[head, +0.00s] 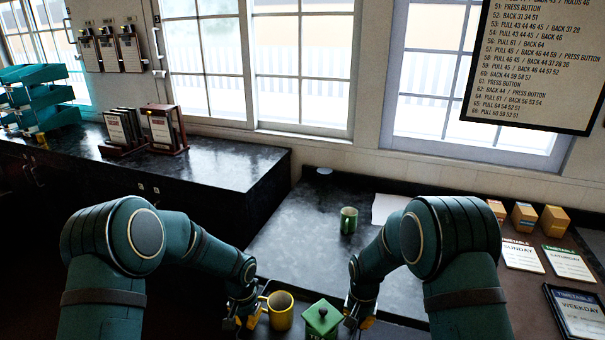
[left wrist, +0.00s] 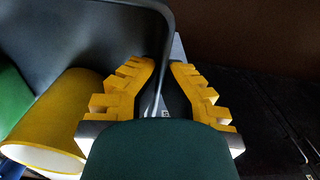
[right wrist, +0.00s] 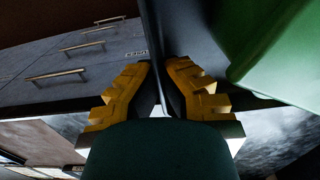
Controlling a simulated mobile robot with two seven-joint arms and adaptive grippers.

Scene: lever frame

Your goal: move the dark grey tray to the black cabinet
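The dark grey tray shows its smooth inside and curved rim in the left wrist view (left wrist: 110,28) and part of its wall in the right wrist view (right wrist: 190,30). My left gripper (head: 238,320) is shut on the rim at one side; my right gripper (head: 358,318) is shut on the opposite side. Most of the tray is hidden or below the head view. A black cabinet (head: 225,160) with a glossy top stands at the left.
The cabinet top holds two racks of cards (head: 164,128) and teal stacked trays (head: 40,95); its right part is clear. A dark counter (head: 300,225) ahead bears a green mug (head: 348,220) and a white paper (head: 388,208).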

